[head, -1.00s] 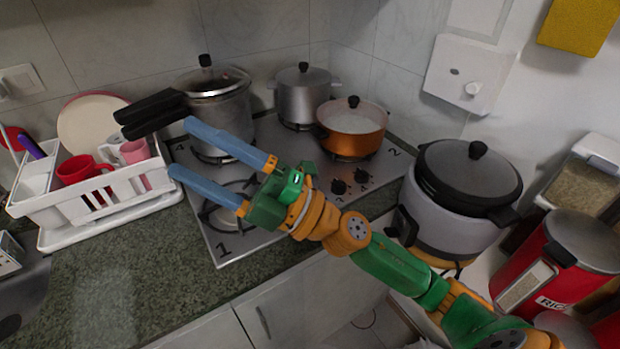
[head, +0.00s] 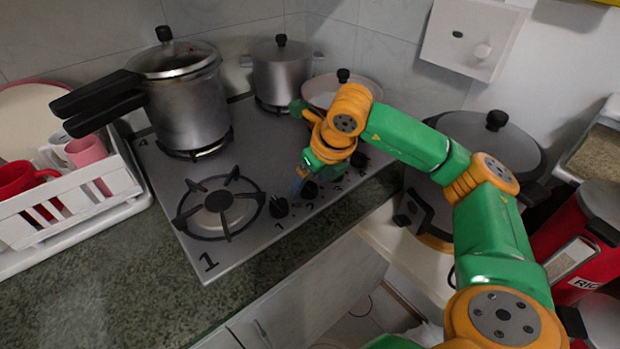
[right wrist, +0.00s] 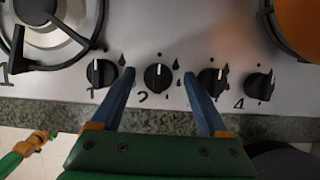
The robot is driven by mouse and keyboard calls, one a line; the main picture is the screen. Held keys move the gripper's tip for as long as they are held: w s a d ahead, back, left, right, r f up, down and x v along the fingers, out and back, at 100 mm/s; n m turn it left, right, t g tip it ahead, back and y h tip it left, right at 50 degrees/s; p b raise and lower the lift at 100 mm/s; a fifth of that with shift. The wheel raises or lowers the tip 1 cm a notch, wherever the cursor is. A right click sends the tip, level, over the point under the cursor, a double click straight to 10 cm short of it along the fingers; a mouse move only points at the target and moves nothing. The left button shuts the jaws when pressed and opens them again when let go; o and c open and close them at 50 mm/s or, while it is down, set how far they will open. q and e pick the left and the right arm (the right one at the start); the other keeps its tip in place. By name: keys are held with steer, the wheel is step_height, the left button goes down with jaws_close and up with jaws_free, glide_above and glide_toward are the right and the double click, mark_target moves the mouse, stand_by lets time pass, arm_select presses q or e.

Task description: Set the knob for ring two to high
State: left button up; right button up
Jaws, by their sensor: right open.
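The ring two knob (right wrist: 158,77) is black and round, with the digit 2 below it on the steel hob (right wrist: 145,45). Its white mark points up in the right wrist view, and flame marks sit to its right. My right gripper (right wrist: 158,74) is open and empty, with one blue finger on each side of this knob. I cannot tell whether the fingers touch it. In the head view the right gripper (head: 300,184) is over the knob row, with its wrist hiding part of it; the ring two knob (head: 309,190) shows beside it. My left gripper is not in view.
The knob for ring one (right wrist: 101,73) is left of the left finger; the ring three knob (right wrist: 212,82) is close to the right finger. The ring four knob (right wrist: 260,86) is further right.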

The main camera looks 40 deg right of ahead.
steer(key=shift+a, duration=0.1)
steer(key=shift+c, duration=0.8)
jaws_close()
steer(key=shift+a+f+m+h+b, duration=0.1)
steer(key=shift+m+h+b, duration=0.4)
steer(key=shift+m, duration=0.7)
steer(key=m+h, duration=0.1)
steer(key=m, duration=0.2)
steer(key=shift+a+b, duration=0.1)
steer(key=shift+b, duration=0.2)
steer(key=shift+m+g+h, duration=0.3)
steer(key=shift+m+h, duration=0.2)
steer(key=shift+m, duration=0.7)
steer(key=shift+m+h+p, duration=0.3)
steer(key=shift+m+p, duration=0.1)
steer(key=shift+m, duration=0.5)
steer(key=shift+g, duration=0.3)
